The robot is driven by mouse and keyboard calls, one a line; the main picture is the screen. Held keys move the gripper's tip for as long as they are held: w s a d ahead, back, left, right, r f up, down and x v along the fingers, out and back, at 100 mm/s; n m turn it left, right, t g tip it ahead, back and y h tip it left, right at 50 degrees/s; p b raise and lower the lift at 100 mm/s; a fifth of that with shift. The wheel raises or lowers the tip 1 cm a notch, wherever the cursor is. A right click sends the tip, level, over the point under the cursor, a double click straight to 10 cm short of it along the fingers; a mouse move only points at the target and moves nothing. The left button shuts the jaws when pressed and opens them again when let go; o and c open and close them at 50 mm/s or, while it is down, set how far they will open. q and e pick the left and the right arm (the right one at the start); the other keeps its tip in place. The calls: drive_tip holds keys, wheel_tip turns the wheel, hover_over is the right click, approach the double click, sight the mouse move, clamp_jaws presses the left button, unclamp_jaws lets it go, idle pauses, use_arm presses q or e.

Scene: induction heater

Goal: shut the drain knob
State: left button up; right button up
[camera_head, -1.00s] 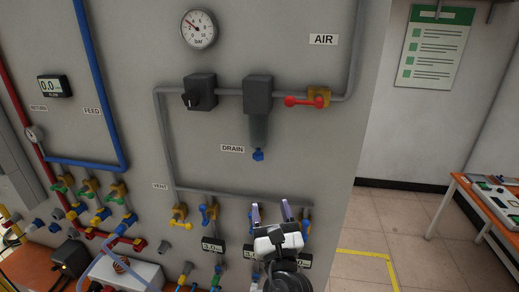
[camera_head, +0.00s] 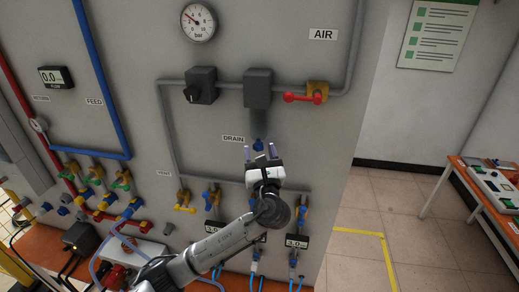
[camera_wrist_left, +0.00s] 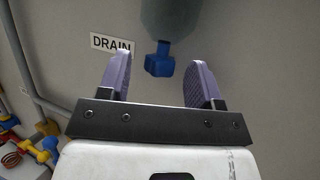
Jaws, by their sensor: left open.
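The blue drain knob (camera_head: 258,144) sits under the dark cylindrical filter bowl (camera_head: 258,122) on the grey panel, right of the DRAIN label (camera_head: 233,138). My left gripper (camera_head: 260,151) is open just below the knob in the head view. In the left wrist view the blue knob (camera_wrist_left: 159,62) shows between and beyond the two purple fingers of my left gripper (camera_wrist_left: 162,82), with space on both sides. The filter bowl (camera_wrist_left: 176,18) shows above it. The fingers do not appear to touch the knob. My right gripper is not in view.
A red-handled valve (camera_head: 303,96) and a black regulator (camera_head: 200,86) sit on the grey pipe above. A yellow-handled vent valve (camera_head: 184,201) and several blue valves are below. A pressure gauge (camera_head: 198,22) is at the top. A table (camera_head: 484,200) stands at the right.

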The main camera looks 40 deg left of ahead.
use_arm(q)
drive_tip(key=shift+w+a, duration=0.1)
drive_tip(key=c, duration=0.9)
